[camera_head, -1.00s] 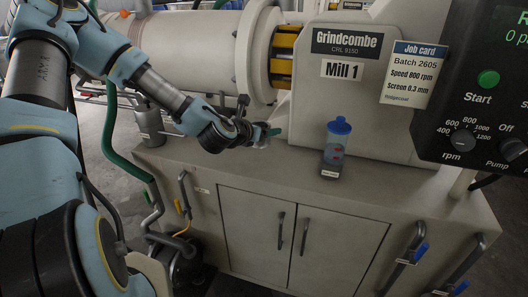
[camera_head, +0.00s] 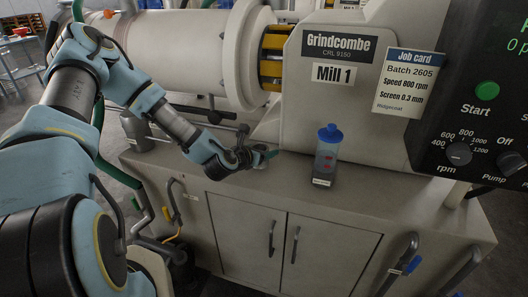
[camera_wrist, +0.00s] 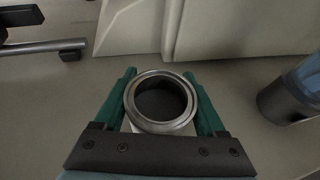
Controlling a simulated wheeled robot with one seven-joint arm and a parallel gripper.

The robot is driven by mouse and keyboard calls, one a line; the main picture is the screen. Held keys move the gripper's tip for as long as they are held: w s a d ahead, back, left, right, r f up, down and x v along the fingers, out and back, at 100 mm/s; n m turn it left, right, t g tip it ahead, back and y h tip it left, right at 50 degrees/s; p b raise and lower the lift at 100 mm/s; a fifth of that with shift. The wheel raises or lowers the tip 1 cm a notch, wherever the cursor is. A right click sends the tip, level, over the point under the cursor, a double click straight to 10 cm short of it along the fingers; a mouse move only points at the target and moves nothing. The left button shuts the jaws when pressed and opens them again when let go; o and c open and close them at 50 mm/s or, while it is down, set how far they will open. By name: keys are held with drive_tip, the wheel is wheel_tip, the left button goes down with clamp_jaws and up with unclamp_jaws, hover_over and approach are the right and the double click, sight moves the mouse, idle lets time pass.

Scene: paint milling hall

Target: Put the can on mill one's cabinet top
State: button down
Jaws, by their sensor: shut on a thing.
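My gripper (camera_head: 262,157) is low over the left-middle part of mill one's cabinet top (camera_head: 285,185), left of a blue-lidded bottle. In the wrist view its green fingers (camera_wrist: 162,105) are shut on the can (camera_wrist: 133,103), one on each side. The can shows as a round metal rim with a dark inside, seen from above. In the head view my gripper and wrist hide the can. I cannot tell whether its base touches the cabinet top.
The blue-lidded bottle (camera_head: 326,157) stands right of my gripper and also shows in the wrist view (camera_wrist: 292,92). The mill housing (camera_head: 300,110) rises behind. A grey container (camera_head: 137,132) is at the left end. The top's front strip is clear.

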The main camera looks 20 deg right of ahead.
drive_tip(key=shift+f, duration=0.7)
drive_tip(key=shift+f, duration=0.15)
unclamp_jaws()
drive_tip(key=shift+r, duration=0.25)
drive_tip(key=b+v, duration=0.3)
drive_tip(key=v, duration=0.9)
drive_tip(key=shift+a+f+b, duration=0.1)
drive_tip(key=shift+f+b, duration=0.05)
drive_tip(key=shift+b, duration=0.15)
